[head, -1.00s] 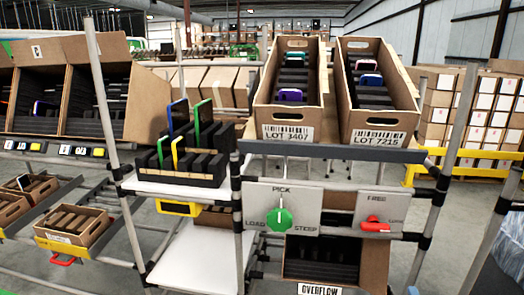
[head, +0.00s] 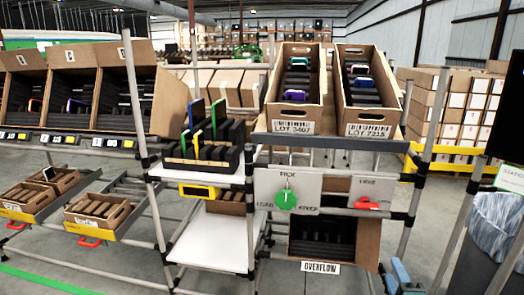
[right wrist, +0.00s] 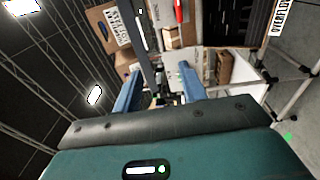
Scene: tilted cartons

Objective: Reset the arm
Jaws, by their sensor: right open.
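My right gripper (head: 396,274) shows at the bottom right of the head view, low in front of the rack and right of the overflow carton. Its blue fingers (right wrist: 160,88) stand apart in the right wrist view with nothing between them. My left gripper is not in view. Two tilted cartons, LOT 3407 (head: 292,127) and LOT 7215 (head: 368,129), sit on the rack top with dark dividers and a few coloured items. Below them are a green dial (head: 286,199) and a red lever (head: 366,205).
An overflow carton (head: 367,245) sits under the dial panel. A black slotted holder (head: 190,166) with coloured plates stands left of centre. Small cartons (head: 97,212) lie on the left rails. A bagged bin (head: 497,240) and dark panel (head: 505,110) stand right. Rack posts surround the gripper's area.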

